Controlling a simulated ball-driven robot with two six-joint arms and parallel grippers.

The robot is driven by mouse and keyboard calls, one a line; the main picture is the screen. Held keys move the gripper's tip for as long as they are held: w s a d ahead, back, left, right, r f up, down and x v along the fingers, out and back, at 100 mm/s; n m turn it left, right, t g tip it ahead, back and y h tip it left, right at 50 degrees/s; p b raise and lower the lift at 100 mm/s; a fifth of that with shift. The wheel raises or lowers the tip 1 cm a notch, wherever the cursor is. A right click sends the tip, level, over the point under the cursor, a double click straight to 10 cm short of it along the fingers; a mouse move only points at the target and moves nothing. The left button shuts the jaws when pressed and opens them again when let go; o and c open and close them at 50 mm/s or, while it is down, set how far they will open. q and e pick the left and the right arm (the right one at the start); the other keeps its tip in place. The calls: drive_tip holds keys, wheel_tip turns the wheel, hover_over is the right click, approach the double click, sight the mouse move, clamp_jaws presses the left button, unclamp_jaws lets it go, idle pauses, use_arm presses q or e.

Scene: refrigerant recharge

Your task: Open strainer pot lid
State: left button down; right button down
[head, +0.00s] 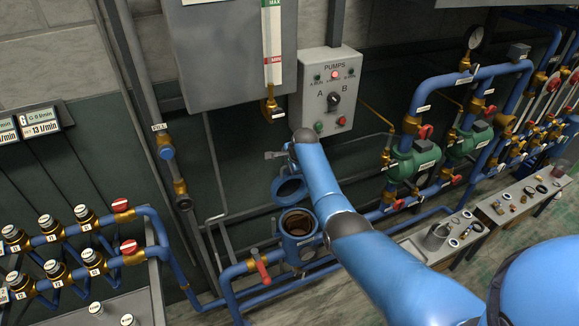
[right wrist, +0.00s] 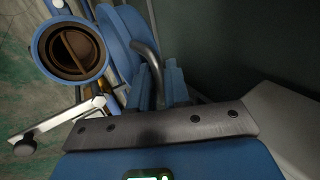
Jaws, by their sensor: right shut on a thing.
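The blue strainer pot (head: 298,232) stands in the blue pipe line at the lower middle of the head view. Its round mouth is uncovered, showing a brown basket inside; the pot also shows at upper left in the right wrist view (right wrist: 70,48). The blue lid (head: 289,189) is swung up, tilted above and behind the pot. My right gripper (right wrist: 160,82) is shut on the lid's grey curved handle (right wrist: 147,57). In the head view my forearm hides most of this gripper. My left gripper is not in view.
A red-handled valve (head: 262,268) sits just left of the pot. A grey pump switch box (head: 330,90) hangs on the wall above. Green pumps (head: 415,165) and blue pipes crowd the right. A tray with a metal jug (head: 437,237) stands at lower right.

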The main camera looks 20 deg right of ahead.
drive_tip(key=c, duration=1.3)
unclamp_jaws()
drive_tip(key=shift+f, duration=0.1)
drive_tip(key=shift+v, duration=1)
drive_tip(key=v, duration=0.8)
drive_tip(key=shift+s+r+b, duration=0.2)
drive_tip(key=shift+r+b, duration=0.1)
drive_tip(key=shift+b, duration=0.1)
